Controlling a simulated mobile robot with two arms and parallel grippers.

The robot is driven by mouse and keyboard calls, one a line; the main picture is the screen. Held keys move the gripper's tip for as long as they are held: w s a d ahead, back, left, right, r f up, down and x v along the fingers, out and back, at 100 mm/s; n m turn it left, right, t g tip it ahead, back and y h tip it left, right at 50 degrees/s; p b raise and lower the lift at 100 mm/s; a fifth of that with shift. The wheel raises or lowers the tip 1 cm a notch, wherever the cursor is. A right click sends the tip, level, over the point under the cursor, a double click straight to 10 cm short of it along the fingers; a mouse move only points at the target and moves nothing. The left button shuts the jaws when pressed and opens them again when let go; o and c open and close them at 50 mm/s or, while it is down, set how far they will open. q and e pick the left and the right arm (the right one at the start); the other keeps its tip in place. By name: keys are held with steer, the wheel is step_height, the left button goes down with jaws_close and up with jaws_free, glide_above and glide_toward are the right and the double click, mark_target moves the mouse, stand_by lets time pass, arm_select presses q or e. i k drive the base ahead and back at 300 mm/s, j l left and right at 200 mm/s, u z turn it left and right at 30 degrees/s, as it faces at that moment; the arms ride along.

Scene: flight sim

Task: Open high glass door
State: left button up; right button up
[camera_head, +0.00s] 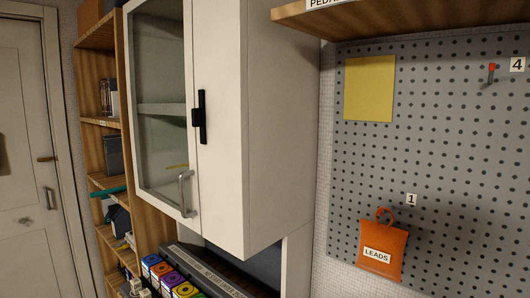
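The high glass door (160,78) is the left front of a white wall cabinet (222,65). It has a white frame around a tall pane, and a shelf shows dimly through the glass. It appears closed, its edge lying along the solid white panel to its right. A silver bow handle (184,193) sits at the door's lower right corner. A black handle or latch (201,117) stands at the seam between the glass door and the white panel. Neither of my grippers is in view.
A wooden bookshelf (97,122) stands left of the cabinet, with a white room door (25,150) beyond it. Several colourful boxes (168,277) sit below the cabinet. At right are a pegboard (440,150), an orange LEADS pouch (382,248) and an overhead wooden shelf (400,18).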

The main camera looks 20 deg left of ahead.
mark_target(192, 220)
steer(key=k+u, duration=0.15)
steer(key=u, duration=1.05)
